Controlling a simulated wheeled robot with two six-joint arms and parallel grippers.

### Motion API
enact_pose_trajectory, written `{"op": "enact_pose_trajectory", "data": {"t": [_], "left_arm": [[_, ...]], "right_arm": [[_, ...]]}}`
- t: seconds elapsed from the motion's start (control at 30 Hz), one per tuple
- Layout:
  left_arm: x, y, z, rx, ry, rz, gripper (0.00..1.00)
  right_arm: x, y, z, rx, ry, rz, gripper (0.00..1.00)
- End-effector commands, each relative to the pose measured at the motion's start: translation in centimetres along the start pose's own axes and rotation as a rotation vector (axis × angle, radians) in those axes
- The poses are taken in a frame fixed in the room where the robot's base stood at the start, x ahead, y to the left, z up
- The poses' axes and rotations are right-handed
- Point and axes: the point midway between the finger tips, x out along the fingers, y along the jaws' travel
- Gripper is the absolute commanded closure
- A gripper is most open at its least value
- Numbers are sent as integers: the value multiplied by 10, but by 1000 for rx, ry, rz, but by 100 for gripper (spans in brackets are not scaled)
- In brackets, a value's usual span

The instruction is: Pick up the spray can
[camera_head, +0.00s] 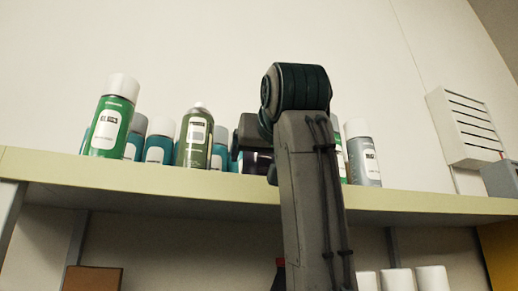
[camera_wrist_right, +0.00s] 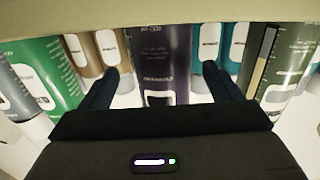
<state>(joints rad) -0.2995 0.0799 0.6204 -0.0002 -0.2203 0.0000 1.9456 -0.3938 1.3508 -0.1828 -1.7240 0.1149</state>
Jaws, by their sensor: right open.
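A dark purple spray can (camera_wrist_right: 165,50) with a white label stands between the two fingers of my right gripper (camera_wrist_right: 163,70) in the right wrist view, which looks upside down. The fingers are apart, one on each side of the can, and I see no grip on it. The right fingertips are hidden there. My left gripper is not in view.
On the shelf (camera_head: 120,178) stand a green can (camera_head: 107,125), an olive can (camera_head: 195,135), teal cans (camera_head: 159,145) and a grey can (camera_head: 364,155). Neighbouring cans are close in the wrist view, including a green one (camera_wrist_right: 50,75) and an olive one (camera_wrist_right: 270,60). A white box (camera_head: 463,125) hangs at right.

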Motion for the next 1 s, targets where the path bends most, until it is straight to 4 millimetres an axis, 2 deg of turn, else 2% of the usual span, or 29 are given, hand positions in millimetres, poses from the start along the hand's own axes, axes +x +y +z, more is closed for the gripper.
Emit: {"op": "enact_pose_trajectory", "data": {"t": [0.03, 0.2, 0.53, 0.8, 1.0], "left_arm": [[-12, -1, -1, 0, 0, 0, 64], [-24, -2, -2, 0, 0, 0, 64], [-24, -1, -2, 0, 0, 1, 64], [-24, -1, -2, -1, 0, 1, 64], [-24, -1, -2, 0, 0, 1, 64]], "right_arm": [[7, -2, -6, 0, -2, -1, 15], [27, -2, -5, 1, -1, 0, 15], [32, -2, -1, 1, 1, 0, 15], [32, -2, -2, 0, 2, 0, 68], [32, -2, -2, 0, 3, 0, 68]]}}
